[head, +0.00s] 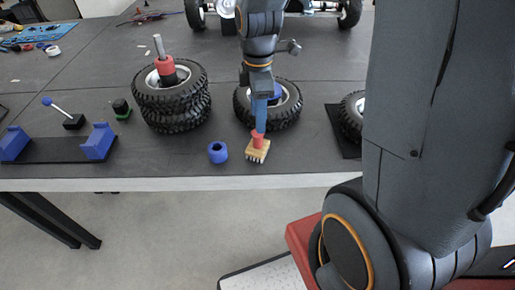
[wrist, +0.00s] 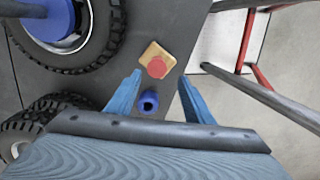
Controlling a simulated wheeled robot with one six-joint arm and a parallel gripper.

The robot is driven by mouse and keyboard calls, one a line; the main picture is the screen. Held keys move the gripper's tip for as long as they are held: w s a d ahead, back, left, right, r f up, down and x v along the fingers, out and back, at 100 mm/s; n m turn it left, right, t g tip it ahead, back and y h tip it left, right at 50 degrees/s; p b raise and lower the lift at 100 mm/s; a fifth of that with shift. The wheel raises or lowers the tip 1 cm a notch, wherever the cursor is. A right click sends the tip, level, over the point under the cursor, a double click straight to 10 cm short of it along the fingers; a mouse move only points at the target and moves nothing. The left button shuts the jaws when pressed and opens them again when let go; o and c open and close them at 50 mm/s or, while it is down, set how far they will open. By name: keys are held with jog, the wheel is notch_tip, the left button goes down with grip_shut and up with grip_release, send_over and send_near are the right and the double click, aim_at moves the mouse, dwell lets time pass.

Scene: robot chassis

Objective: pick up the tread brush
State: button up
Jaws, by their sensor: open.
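The tread brush is a light wooden block with pale bristles (head: 258,153) and a red knob handle, near the front edge of the dark table. In the wrist view the brush (wrist: 146,52) lies just past my fingertips, its red knob roughly in line with the gap between them. My gripper (head: 261,128) points down with blue fingers right above the red knob; in the wrist view my gripper (wrist: 160,76) is open and empty. Whether the fingertips reach down beside the knob is hard to tell.
A blue ring (head: 217,152) stands left of the brush. A wheel with a blue hub (head: 286,104) lies close behind my gripper. Stacked tires (head: 171,108) hold a red-collared post (head: 164,66). A blue-ended cradle (head: 62,150) is at left. The table's front edge (head: 180,184) is near.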

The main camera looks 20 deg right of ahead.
aim_at(258, 143)
jog(key=shift+w+f+n, duration=0.2)
jog(key=shift+f+n, duration=0.1)
jog(key=shift+n, duration=0.2)
jog(key=shift+w+f+p, duration=0.1)
jog(key=shift+f+p, duration=0.8)
jog(key=shift+f, duration=2.85)
grip_shut()
